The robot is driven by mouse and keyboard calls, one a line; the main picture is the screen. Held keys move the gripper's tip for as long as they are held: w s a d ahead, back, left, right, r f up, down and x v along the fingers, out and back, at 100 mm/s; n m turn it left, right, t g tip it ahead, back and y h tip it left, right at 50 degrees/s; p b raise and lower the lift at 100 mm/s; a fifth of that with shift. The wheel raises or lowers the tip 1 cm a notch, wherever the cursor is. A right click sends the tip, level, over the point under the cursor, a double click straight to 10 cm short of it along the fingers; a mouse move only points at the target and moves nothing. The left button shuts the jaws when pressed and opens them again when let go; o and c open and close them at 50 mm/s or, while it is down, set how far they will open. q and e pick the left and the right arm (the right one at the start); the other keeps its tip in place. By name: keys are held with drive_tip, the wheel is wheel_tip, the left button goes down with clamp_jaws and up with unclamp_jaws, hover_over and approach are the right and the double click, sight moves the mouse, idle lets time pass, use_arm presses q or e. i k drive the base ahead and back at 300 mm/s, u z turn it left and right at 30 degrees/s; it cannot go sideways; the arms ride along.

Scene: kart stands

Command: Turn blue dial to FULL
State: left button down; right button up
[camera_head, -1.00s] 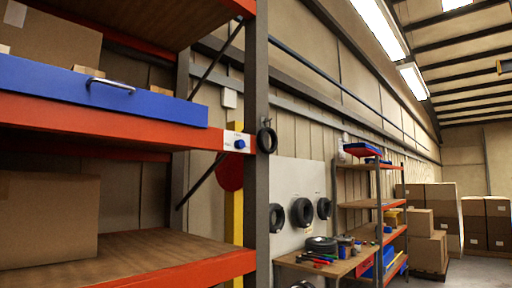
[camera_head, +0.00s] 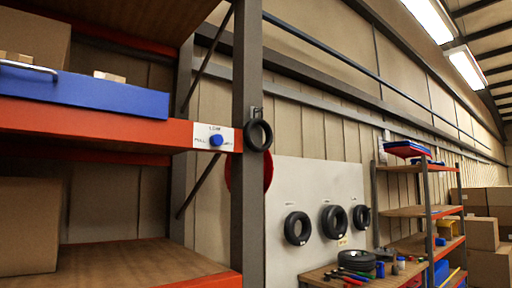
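The blue dial (camera_head: 216,140) is a small round knob on a white label plate (camera_head: 206,132). The plate is fixed to the right end of the orange shelf beam, just left of the grey post. Small dark lettering stands above and on both sides of the dial, seemingly including "FULL" at its left. The lettering is too small to read surely, and I cannot tell which way the dial points. Neither of my grippers is in view.
A blue tray (camera_head: 112,98) with a metal handle sits on the shelf above the beam. A black tyre (camera_head: 258,135) hangs at the grey post (camera_head: 247,205), close right of the dial. A workbench (camera_head: 318,275) with tools stands beyond.

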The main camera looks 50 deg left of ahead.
sight(216, 140)
drive_tip(key=z, duration=0.05)
drive_tip(key=i, duration=0.9)
drive_tip(key=z, duration=3.9)
drive_tip(key=i, duration=0.6)
drive_tip(key=z, duration=5.7)
